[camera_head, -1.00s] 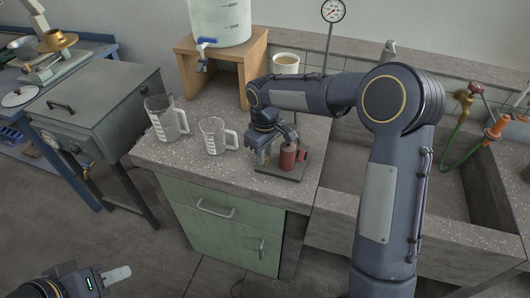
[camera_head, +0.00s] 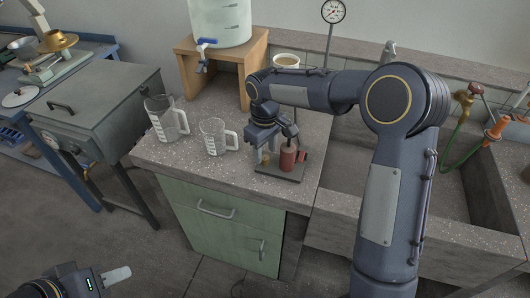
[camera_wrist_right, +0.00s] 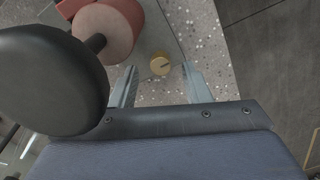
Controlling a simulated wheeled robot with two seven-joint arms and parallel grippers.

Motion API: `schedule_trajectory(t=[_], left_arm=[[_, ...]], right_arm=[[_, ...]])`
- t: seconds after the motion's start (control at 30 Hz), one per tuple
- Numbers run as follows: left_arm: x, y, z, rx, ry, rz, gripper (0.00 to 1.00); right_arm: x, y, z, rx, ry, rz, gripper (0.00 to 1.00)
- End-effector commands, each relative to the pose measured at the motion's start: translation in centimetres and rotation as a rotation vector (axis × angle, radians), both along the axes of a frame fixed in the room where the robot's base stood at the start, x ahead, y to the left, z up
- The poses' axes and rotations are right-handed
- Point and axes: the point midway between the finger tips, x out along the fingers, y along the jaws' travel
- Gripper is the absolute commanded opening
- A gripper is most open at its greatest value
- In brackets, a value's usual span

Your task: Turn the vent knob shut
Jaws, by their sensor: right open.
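The brass-coloured knob (camera_wrist_right: 160,64), round with a dark slot line on its face, shows in the right wrist view, beside a red cylinder (camera_wrist_right: 108,28) on a flat plate. My right gripper (camera_wrist_right: 162,88) is open, its two fingers apart with the knob between and just beyond their tips in the picture; I see no contact. In the head view my right gripper (camera_head: 262,159) points down at the left of the red cylinder (camera_head: 288,159) on its dark base plate (camera_head: 282,177). My left gripper (camera_head: 116,275) is at the bottom left, far from the device; its jaw opening is unclear.
A black round handle (camera_wrist_right: 50,82) on a rod stands close to the right gripper. Two clear measuring jugs (camera_head: 166,122) (camera_head: 216,136) stand left of the device. A sink (camera_head: 345,190) lies to the right. A water container (camera_head: 222,22) stands on a wooden stand behind.

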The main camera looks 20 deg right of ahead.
Motion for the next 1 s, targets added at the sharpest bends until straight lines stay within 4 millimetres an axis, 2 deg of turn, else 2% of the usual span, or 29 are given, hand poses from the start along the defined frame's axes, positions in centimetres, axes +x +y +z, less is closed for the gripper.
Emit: schedule_trajectory(t=[0.1, 0.33, 0.5, 1.0], left_arm=[[0.0, 0.0, 0.2, 0.0, 0.0, 0.0, 0.36], [0.0, 0.0, 0.4, 0.0, 0.0, 0.0, 0.36], [0.0, 0.0, 0.4, 0.0, 0.0, 0.0, 0.36], [0.0, 0.0, 0.4, 0.0, 0.0, 0.0, 0.36]], right_arm=[[0.1, 0.1, 2.4, 0.002, -0.006, 0.001, 0.43], [0.0, 0.1, 5.4, 0.001, -0.003, 0.0, 0.43], [0.0, 0.1, 6.0, 0.002, -0.003, 0.001, 0.43], [0.0, 0.1, 6.0, 0.001, -0.002, 0.001, 0.43]])
